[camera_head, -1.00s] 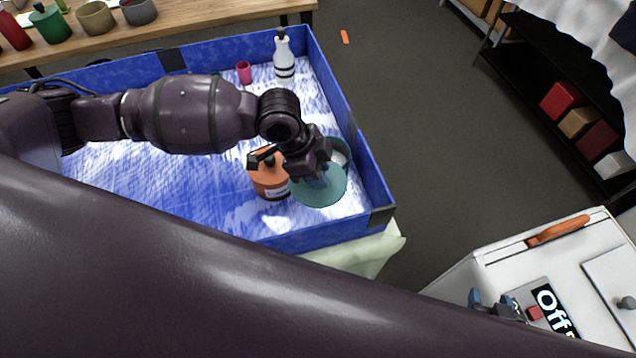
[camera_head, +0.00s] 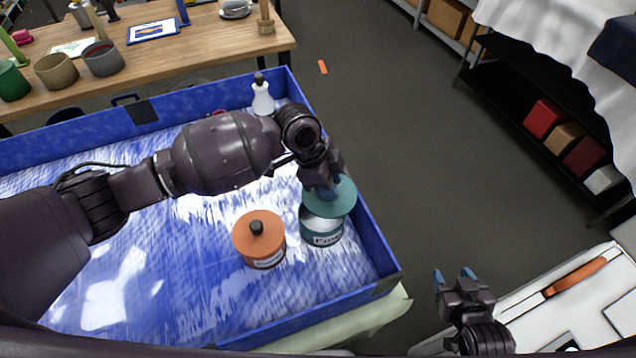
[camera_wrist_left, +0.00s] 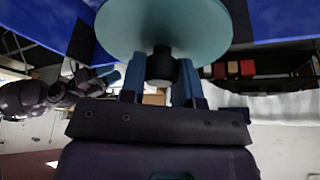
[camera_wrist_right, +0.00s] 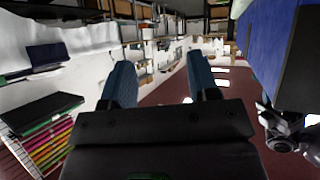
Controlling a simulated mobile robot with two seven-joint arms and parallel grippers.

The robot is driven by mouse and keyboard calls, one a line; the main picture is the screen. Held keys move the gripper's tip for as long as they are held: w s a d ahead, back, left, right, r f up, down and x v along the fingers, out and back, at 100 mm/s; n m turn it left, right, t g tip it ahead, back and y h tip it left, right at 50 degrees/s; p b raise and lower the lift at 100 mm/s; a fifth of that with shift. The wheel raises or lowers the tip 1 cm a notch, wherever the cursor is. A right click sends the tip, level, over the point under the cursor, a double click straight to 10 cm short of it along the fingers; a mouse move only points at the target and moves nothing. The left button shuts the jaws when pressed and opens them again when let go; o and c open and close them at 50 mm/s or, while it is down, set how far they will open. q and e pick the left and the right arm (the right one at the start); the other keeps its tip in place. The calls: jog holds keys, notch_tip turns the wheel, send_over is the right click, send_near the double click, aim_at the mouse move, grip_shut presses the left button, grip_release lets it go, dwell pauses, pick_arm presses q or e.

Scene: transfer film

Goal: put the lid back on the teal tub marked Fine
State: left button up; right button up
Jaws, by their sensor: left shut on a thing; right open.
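The teal tub (camera_head: 321,232), marked "Fine", stands upright in the blue-walled tray near its right wall. Its top is partly uncovered and pale contents show. My left gripper (camera_head: 325,192) is shut on the dark knob (camera_wrist_left: 161,65) of the teal lid. The lid (camera_head: 343,200) is over the right and back part of the tub and looks tilted; I cannot tell whether it touches the rim. It also shows in the left wrist view (camera_wrist_left: 165,22). My right gripper (camera_head: 455,280) is open and empty, outside the tray at the right.
An orange-lidded tub (camera_head: 259,243) stands just left of the teal tub. A white bottle (camera_head: 262,97) stands at the tray's back right corner. The blue tray wall (camera_head: 372,240) is close on the right.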

pick_arm(q)
jog(key=shift+w+a+f+m, duration=0.3)
jog(key=shift+w+a, duration=0.1)
jog(key=shift+a, duration=0.3)
jog(key=shift+s+a+m, duration=0.1)
jog(key=shift+a+m, duration=0.1)
jog(key=shift+m, duration=0.1)
jog(key=shift+s+d+m+g, duration=0.2)
jog(key=shift+s+m+g, duration=0.1)
notch_tip(320, 180, down, 4)
jog(key=b, duration=0.3)
jog(key=shift+a+f+b, duration=0.1)
jog(key=shift+b, duration=0.2)
jog(key=shift+f+b, duration=0.5)
jog(key=shift+f, duration=0.55)
pick_arm(e)
jog(key=shift+g, duration=0.3)
jog(key=shift+s+f, duration=0.25)
jog(key=shift+f, duration=0.7)
jog(key=shift+s+f, duration=0.25)
jog(key=shift+f, duration=0.75)
jog(key=shift+s+f, duration=0.25)
jog(key=shift+f, duration=0.7)
jog(key=shift+w+r, duration=0.1)
jog(key=shift+w, duration=0.05)
